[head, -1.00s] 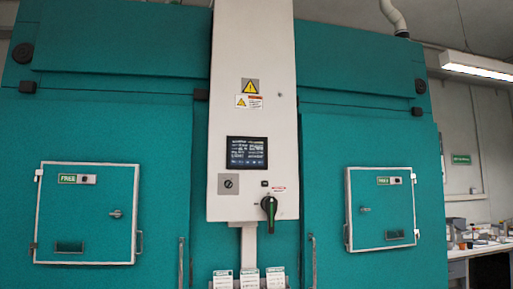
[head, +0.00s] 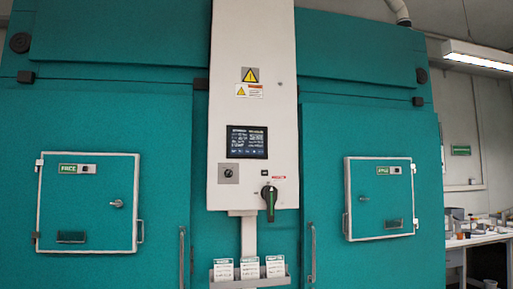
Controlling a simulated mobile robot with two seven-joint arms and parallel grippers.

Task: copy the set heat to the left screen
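A dark screen (head: 247,142) with small white text is set in the white control column (head: 252,60) between two teal growth chambers. Its text is too small to read, so I cannot tell a set heat. The left chamber has a closed hatch (head: 88,203) with a green label (head: 70,169). The right chamber has a closed hatch (head: 380,199) with a similar label (head: 383,170). No separate left screen can be made out. Neither of my grippers is in view.
A rack (head: 225,284) under the column holds three white cards. A cluttered bench (head: 478,238) stands at the far right. Warning labels (head: 250,75) sit above the screen.

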